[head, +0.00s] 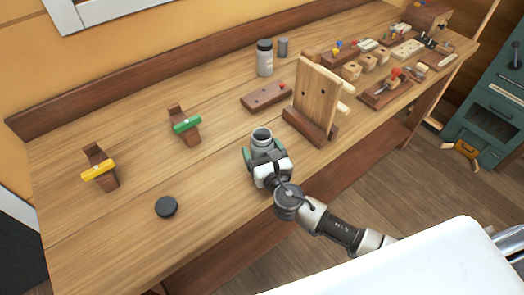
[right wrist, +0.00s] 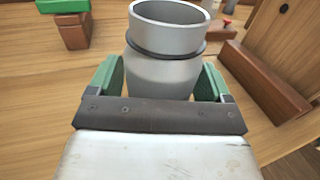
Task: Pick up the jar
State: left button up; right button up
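The jar (head: 262,137) is a grey, open-mouthed vessel standing upright near the front of the workbench. It also fills the upper middle of the right wrist view (right wrist: 165,70), with a dark ring below its rim. My right gripper (head: 266,154) is at the jar, with one green finger on each side of its body. The fingers lie very close to the jar's sides; whether they press on it is not clear. The jar's base is hidden by the gripper. My left gripper is out of view.
A black disc (head: 166,207) lies on the workbench (head: 222,190). A wooden upright stand (head: 316,98) is right of the jar. A black-capped bottle (head: 264,58) stands behind. Green (head: 186,124) and yellow (head: 98,169) topped blocks sit left. Bench space left of the jar is clear.

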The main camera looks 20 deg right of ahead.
jog(key=c, duration=0.7)
jog(key=shift+c, duration=0.2)
jog(key=shift+r, duration=0.15)
